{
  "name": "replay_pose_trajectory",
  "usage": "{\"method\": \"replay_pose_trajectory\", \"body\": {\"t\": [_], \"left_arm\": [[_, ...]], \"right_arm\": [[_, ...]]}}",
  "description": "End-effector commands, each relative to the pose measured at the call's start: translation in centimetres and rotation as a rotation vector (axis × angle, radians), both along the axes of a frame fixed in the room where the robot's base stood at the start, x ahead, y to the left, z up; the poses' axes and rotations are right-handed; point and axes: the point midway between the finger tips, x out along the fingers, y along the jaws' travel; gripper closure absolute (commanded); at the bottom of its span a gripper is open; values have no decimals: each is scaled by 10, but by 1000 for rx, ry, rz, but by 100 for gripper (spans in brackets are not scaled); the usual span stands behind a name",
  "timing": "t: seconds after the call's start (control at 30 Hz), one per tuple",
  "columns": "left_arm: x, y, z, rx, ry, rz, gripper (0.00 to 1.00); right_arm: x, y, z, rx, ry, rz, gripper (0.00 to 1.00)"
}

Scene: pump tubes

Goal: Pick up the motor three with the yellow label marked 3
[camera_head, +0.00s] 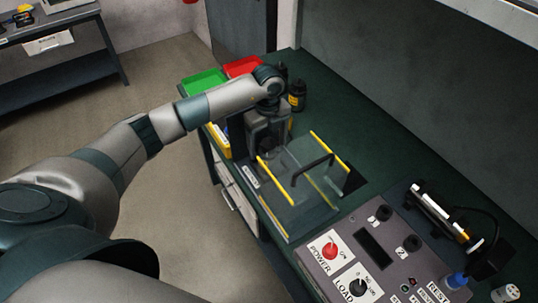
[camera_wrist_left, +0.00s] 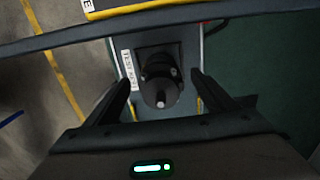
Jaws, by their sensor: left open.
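My left gripper (camera_head: 268,138) is over the green bench, left of the clear-sided guard. In the left wrist view my left gripper (camera_wrist_left: 162,84) is open, its two fingers on either side of a dark motor (camera_wrist_left: 160,88) with a pale shaft end facing the camera. That motor stands over a dark square recess in a grey surface; no label shows on it, and I cannot tell its number. In the head view a black motor (camera_head: 297,96) with a yellow label stands behind my gripper; its number is too small to read. Another dark object beside it is partly hidden.
A green tray (camera_head: 204,82) and a red tray (camera_head: 243,66) lie at the bench's far end. The clear guard (camera_head: 300,180) with yellow edges and a black handle stands close right of my gripper. A grey control box (camera_head: 375,250) fills the near bench.

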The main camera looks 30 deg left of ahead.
Motion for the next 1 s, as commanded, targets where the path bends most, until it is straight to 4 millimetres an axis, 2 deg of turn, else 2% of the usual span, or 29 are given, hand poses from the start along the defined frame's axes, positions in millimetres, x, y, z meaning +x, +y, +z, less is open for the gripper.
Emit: {"method": "replay_pose_trajectory", "body": {"t": [0.37, 0.67, 0.8, 1.0], "left_arm": [[-1, -1, -3, 0, 1, 0, 22], [-5, -6, -29, 0, 4, 1, 22], [-3, -6, -46, 0, 1, 1, 22], [-3, -5, -52, 0, 0, 0, 22]], "right_arm": [[0, 5, 5, 5, 0, -3, 69], [-1, 8, 29, 8, 1, -3, 69], [-1, 7, 33, 7, 2, -3, 69], [-1, 4, 33, 4, 2, -2, 69]]}}
